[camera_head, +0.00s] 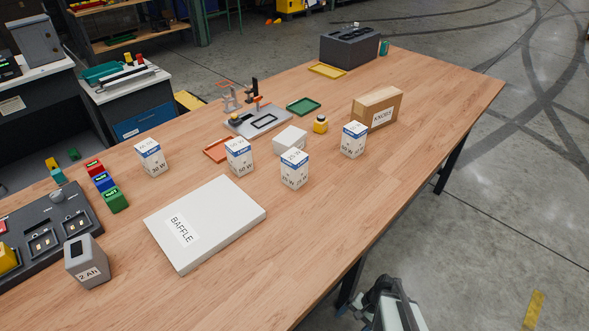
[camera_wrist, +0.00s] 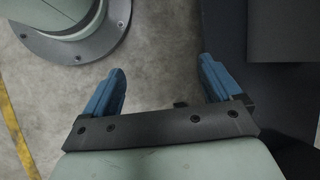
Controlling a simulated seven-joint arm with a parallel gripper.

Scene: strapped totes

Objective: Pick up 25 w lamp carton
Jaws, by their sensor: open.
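The 25 W lamp carton (camera_head: 294,170) is a small white box with a blue band, standing upright near the middle of the wooden table in the head view. Similar lamp cartons stand around it: one marked 50 W (camera_head: 239,157) to its left, one (camera_head: 353,140) to its right with small print, and one (camera_head: 151,158) farther left that seems to read 30 W. My gripper (camera_wrist: 161,70) shows in the wrist view with its two blue fingers wide apart and nothing between them. It is over grey floor, away from the cartons.
A flat white box marked BAFFLE (camera_head: 225,208) lies in front of the cartons. A plain white box (camera_head: 290,139) is close behind the 25 W carton. A brown KNOBS box (camera_head: 378,108) stands at right. The table's right front area is clear.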

